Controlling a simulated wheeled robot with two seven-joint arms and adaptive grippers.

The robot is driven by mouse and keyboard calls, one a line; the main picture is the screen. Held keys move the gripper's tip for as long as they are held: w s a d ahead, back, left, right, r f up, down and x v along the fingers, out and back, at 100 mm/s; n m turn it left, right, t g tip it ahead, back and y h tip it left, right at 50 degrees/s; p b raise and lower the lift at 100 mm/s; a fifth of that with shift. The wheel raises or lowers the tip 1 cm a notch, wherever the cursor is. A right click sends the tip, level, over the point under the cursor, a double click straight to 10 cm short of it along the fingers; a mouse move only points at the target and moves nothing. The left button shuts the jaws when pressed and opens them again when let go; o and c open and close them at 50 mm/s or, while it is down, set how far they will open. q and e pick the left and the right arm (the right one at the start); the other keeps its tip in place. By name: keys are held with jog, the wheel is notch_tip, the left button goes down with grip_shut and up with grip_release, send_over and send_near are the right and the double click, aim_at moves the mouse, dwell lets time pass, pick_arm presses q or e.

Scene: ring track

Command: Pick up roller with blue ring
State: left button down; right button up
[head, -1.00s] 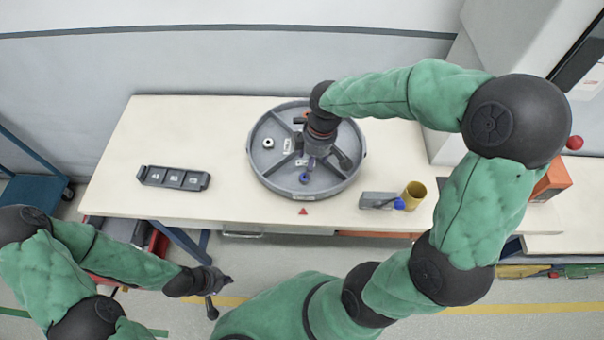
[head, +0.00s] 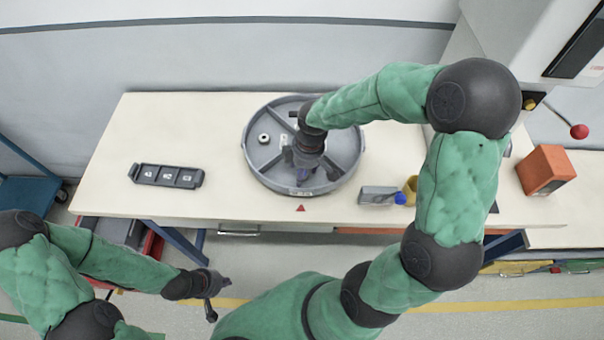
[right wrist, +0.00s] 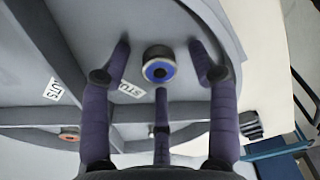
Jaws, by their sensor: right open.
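The roller with the blue ring (right wrist: 159,69) stands on the floor of the round grey tray (head: 254,171), its blue-ringed end facing the right wrist camera. My right gripper (right wrist: 160,66) is open, with its purple fingers spread around the roller and a gap on each side. In the head view my right gripper (head: 303,172) is over the near part of the tray, and it hides the roller there. My left gripper (head: 218,297) hangs in front of the table at lower left, its fingers apart and empty.
Dividers split the tray. A pale roller (head: 264,138) sits in its left part. A dark three-slot holder (head: 166,176) lies left on the table (head: 115,150). A grey box (head: 377,195) and a yellow cup (head: 411,187) stand right, near my right arm.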

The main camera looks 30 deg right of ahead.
grip_shut()
jog(key=shift+r, duration=0.1)
jog(key=shift+r, duration=0.45)
notch_tip(320, 180, up, 2)
jog(key=shift+r+p, duration=0.1)
jog(key=shift+p, duration=0.45)
jog(key=s+a+r+p, duration=0.4)
jog(key=s+r, duration=0.5)
jog(key=s, duration=0.4)
jog(key=shift+a+r, duration=0.4)
jog(key=shift+a, duration=0.1)
